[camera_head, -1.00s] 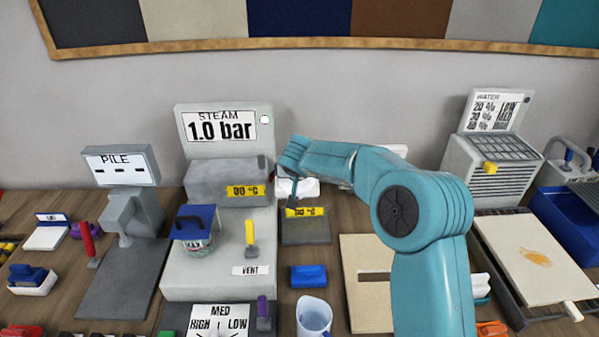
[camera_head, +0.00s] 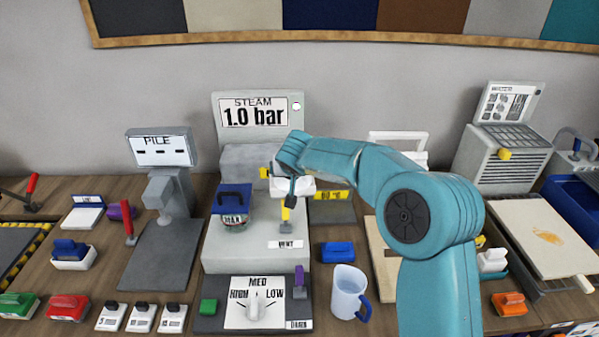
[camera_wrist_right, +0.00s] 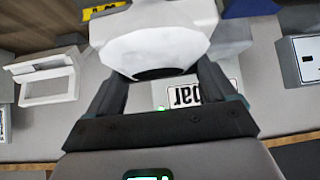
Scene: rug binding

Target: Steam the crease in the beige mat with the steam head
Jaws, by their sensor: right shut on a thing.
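My right gripper (camera_head: 292,180) is shut on the white steam head (camera_head: 305,187), held in the air in front of the steam station. The right wrist view shows the rounded white head (camera_wrist_right: 155,48) between the two dark fingers. A beige mat-like panel (camera_head: 520,220) with an orange mark lies at the right; I cannot make out a crease in it. Another beige piece with a slot (camera_head: 382,270) is partly hidden behind my right arm. My left gripper is out of view.
The steam station (camera_head: 225,255) reads 1.0 bar and carries a blue-lidded pot (camera_head: 232,205) and a yellow lever (camera_head: 286,212). A dial panel (camera_head: 255,300) and a white jug (camera_head: 348,290) stand in front. A grey PILE stand (camera_head: 160,255) is at the left.

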